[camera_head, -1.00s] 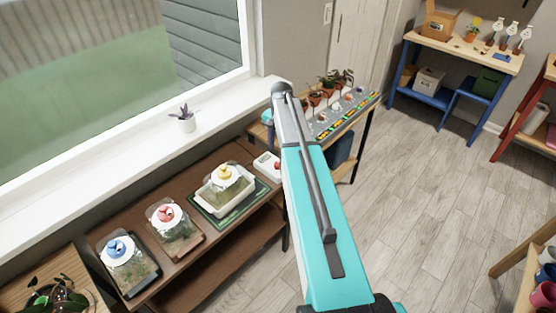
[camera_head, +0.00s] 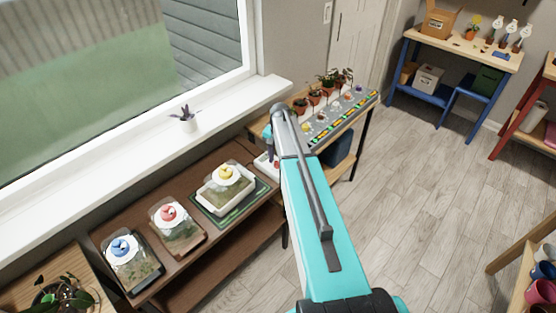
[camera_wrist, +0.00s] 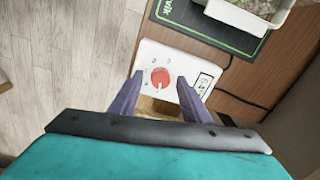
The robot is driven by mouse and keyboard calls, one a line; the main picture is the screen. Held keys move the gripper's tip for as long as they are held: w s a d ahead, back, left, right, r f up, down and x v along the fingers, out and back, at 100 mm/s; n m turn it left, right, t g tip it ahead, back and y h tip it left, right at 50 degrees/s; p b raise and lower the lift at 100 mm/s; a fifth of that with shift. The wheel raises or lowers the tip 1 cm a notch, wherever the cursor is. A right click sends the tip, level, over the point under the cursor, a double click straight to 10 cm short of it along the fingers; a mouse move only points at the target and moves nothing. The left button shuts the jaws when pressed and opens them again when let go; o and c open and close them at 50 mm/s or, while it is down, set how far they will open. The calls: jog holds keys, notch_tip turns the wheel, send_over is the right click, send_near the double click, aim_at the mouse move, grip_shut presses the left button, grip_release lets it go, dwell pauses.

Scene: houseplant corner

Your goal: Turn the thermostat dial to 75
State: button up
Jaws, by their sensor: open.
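The thermostat is a white box (camera_wrist: 152,56) on the brown wooden bench. In the wrist view its red round dial (camera_wrist: 160,77) shows on its face, with small marks around it and a small printed panel at one side. The marks are too small to read. My gripper (camera_wrist: 154,80) is open, its two purple fingers on either side of the dial; I cannot tell whether they touch it. In the head view my arm hides most of the thermostat, and only its left part (camera_head: 262,161) with a bit of red shows.
A dark green mat (camera_head: 240,217) bears a tray with a yellow-knobbed lid, left of the thermostat. Terrariums with red (camera_head: 170,213) and blue (camera_head: 121,247) knobs stand further left. A plant shelf (camera_head: 365,102) stands behind my arm. A dark cable (camera_wrist: 230,97) runs along the bench.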

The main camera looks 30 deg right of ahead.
jog(key=c, duration=1)
jog(key=shift+c, duration=0.2)
jog(key=shift+m+b, duration=0.35)
jog(key=shift+m, duration=0.05)
jog(key=m+b, duration=0.2)
jog(key=m, duration=0.2)
jog(key=shift+f, duration=0.1)
jog(key=m+b, duration=0.2)
jog(key=m, duration=0.3)
jog(key=shift+s, duration=0.1)
jog(key=m+b, duration=0.2)
jog(key=m, duration=0.3)
jog(key=shift+a+m+h, duration=0.1)
jog(key=shift+m+h, duration=0.2)
jog(key=shift+m, duration=0.1)
jog(key=m, duration=0.4)
jog(key=shift+b, duration=0.4)
